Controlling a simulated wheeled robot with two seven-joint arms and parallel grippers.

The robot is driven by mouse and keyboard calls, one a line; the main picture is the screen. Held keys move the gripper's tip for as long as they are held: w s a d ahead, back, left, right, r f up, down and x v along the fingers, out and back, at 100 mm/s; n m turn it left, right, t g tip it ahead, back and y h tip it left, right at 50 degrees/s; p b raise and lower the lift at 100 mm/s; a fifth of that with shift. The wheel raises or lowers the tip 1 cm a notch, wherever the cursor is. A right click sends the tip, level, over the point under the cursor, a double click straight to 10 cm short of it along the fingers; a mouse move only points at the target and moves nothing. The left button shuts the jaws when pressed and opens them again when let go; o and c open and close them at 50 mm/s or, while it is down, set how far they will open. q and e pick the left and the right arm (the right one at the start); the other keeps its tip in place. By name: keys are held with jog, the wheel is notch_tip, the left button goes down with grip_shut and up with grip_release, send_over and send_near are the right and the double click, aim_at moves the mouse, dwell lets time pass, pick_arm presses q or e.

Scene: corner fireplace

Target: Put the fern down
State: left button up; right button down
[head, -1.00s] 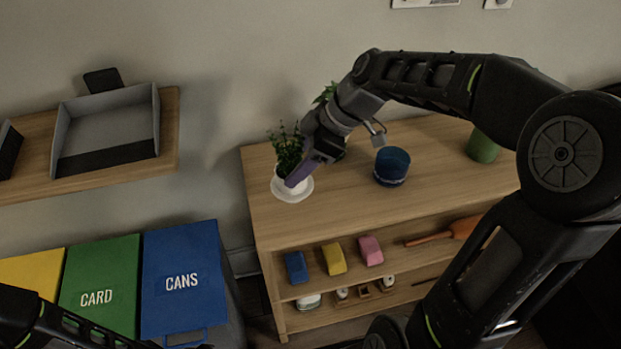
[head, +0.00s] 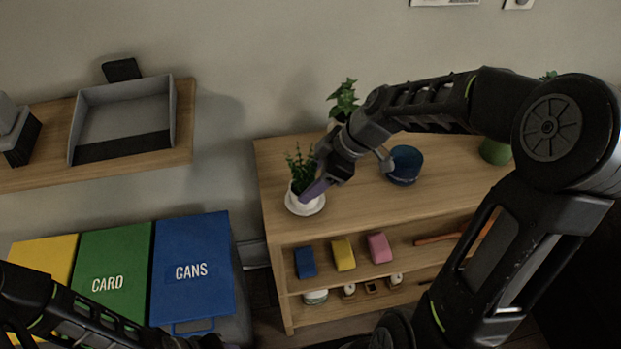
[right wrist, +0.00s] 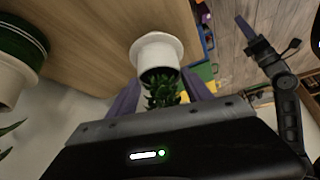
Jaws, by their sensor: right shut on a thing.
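The fern (head: 299,166) has narrow green leaves in a white pot (head: 296,199). The pot stands upright in a white saucer (head: 306,211) at the left end of the wooden shelf top. My right gripper (head: 316,189) reaches in from the right and is shut on the pot. In the right wrist view the pot (right wrist: 157,54) appears upside down, with the fern's leaves (right wrist: 161,91) between my purple fingers. My left arm enters at the bottom left of the head view, its gripper out of frame. My left gripper (right wrist: 243,26) shows in the right wrist view, its opening unclear.
A second leafy plant (head: 345,100) stands behind my right forearm. A blue bowl (head: 404,166) and a green pot (head: 496,151) are further right on the shelf top (head: 350,220). Coloured blocks lie on the shelf below. A blue bin (head: 192,262) stands to the left.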

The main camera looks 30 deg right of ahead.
jog(key=shift+c, duration=2.2)
grip_release()
jog(key=shift+r, duration=0.1)
jog(key=shift+d+r, duration=0.15)
jog(key=b+v, duration=0.1)
jog(key=v, duration=1)
jog(key=shift+s+r, duration=0.2)
